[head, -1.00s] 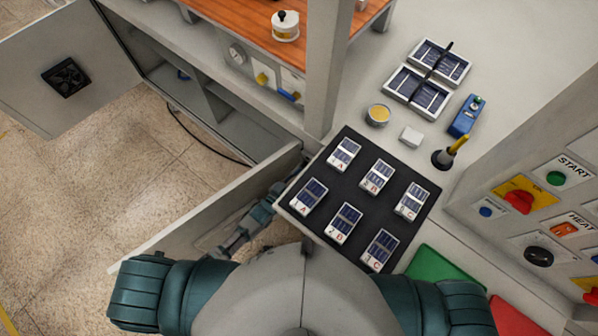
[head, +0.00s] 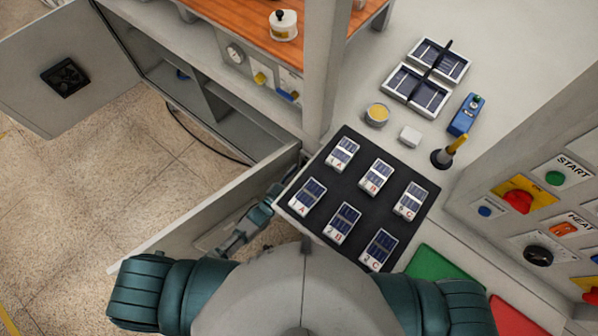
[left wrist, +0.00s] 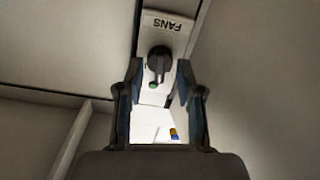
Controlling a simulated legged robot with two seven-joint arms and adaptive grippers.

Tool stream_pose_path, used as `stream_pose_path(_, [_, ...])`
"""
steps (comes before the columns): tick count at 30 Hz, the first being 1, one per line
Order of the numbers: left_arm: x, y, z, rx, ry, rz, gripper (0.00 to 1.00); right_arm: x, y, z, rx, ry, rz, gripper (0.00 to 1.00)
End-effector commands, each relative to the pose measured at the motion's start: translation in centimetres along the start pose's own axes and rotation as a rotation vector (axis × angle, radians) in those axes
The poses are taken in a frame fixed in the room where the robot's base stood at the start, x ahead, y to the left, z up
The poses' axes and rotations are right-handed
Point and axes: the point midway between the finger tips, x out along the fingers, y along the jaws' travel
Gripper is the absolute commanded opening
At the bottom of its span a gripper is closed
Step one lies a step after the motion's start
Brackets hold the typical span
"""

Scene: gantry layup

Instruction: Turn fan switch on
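The fan switch, a black rotary knob (left wrist: 159,62), is on a light panel under an upside-down FANS label (left wrist: 163,23) in the left wrist view. A small green spot shows at the knob's lower end. My left gripper (left wrist: 158,78) is open, with one finger on each side of the knob's line. I cannot tell whether the fingers touch it. In the head view my left forearm reaches down between the grey door panel and the black tray, and its fingertips are hard to make out. The knob does not show there. My right gripper is not in view.
The black tray (head: 322,173) holds several labelled solar cells close beside my left arm. A grey door panel (head: 205,222) stands left of that arm. A control panel with a START button (head: 554,178) is at the right. An open cabinet (head: 215,110) is behind.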

Motion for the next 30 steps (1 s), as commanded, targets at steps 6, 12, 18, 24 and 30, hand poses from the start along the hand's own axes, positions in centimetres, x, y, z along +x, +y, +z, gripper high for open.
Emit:
stream_pose_path(6, [-4.8,0.0,0.2,-0.001,-0.006,0.000,0.36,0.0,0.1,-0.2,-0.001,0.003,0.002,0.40])
stream_pose_path(12, [-8.8,0.0,0.3,-0.001,-0.008,0.000,0.36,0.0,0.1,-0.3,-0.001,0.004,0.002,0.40])
stream_pose_path(18, [-10.6,0.0,0.2,0.000,-0.006,0.000,0.36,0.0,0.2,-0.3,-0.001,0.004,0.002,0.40])
stream_pose_path(24, [-10.8,0.0,0.2,0.000,-0.005,0.000,0.36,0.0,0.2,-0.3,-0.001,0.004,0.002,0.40])
stream_pose_path(30, [-10.9,-0.1,0.1,-0.002,-0.007,-0.004,0.36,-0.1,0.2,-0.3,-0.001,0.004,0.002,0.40])
